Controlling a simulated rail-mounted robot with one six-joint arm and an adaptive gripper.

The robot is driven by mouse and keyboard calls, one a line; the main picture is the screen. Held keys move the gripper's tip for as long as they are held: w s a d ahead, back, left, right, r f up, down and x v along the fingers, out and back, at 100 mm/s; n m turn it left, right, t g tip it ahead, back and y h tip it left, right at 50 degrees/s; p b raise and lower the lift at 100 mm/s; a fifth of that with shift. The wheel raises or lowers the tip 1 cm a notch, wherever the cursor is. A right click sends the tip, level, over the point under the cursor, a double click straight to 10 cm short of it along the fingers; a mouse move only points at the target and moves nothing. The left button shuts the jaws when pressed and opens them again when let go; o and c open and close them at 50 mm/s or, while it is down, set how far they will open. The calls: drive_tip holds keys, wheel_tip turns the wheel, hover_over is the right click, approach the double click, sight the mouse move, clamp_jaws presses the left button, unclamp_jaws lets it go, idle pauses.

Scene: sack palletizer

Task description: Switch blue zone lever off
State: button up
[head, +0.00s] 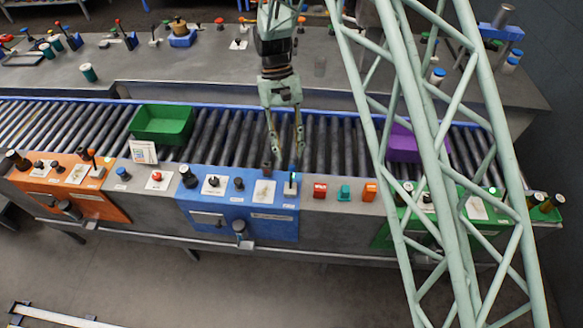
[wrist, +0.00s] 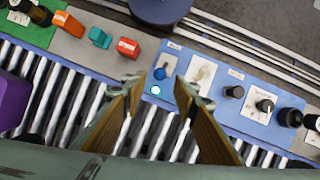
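The blue zone panel (head: 240,218) is at the front middle of the conveyor in the head view. Its lever has a blue knob (wrist: 160,73) and stands on a white plate, with a lit greenish lamp (wrist: 155,90) beside it. The blue-tipped lever (head: 293,171) also shows at the panel's right end in the head view. My gripper (wrist: 159,82) is open, its two fingers spread, and the knob appears between the fingertips in the wrist view. I see no clear contact with the lever. In the head view my gripper (head: 287,150) points down over the rollers behind the panel.
Red (head: 320,191), teal (head: 344,193) and orange (head: 369,192) switches sit right of the blue panel. Black knobs (wrist: 265,105) stand on it. A green bin (head: 162,138) and a purple bin (head: 404,155) are on the rollers. A pale truss hides part of the right side.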

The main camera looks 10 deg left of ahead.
sight(291, 168)
drive_tip(key=shift+x, duration=3.5)
drive_tip(key=shift+c, duration=0.8)
clamp_jaws()
